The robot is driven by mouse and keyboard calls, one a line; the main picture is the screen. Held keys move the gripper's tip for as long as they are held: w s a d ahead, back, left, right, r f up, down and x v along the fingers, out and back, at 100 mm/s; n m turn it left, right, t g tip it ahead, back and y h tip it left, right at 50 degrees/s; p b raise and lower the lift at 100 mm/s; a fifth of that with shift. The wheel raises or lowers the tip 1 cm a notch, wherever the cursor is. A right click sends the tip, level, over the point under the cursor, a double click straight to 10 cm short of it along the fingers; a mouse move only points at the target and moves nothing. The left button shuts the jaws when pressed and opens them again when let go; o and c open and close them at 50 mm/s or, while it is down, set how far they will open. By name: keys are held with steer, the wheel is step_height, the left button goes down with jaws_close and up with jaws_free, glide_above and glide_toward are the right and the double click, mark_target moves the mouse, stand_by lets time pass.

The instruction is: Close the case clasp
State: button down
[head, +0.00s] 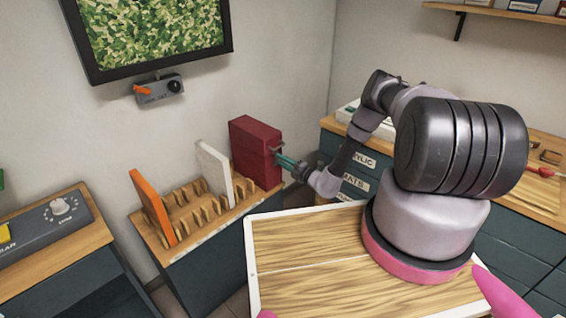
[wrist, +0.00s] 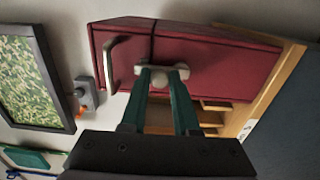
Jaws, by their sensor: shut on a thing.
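The dark red case (head: 252,150) stands upright at the right end of a wooden slotted rack in the head view. In the wrist view the case (wrist: 220,50) fills the top, with a dark seam across it. The pale metal clasp (wrist: 158,69) sits by the seam, partly hidden by my fingertips. My gripper (wrist: 162,78) has its teal fingers shut on the clasp. In the head view my gripper (head: 285,161) reaches the case's right side, and the clasp is too small to make out there. Whether the clasp is latched, I cannot tell.
A pale handle (wrist: 113,60) is on the case left of the clasp. The slotted rack (head: 195,208) also holds a white panel (head: 214,172) and an orange panel (head: 152,207). A drawer cabinet (head: 358,182) stands behind my arm. A framed screen (head: 150,35) hangs above.

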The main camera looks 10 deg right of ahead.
steer(key=c, duration=0.7)
jaws_free()
steer(key=shift+o, duration=0.2)
steer(key=v, duration=1.1)
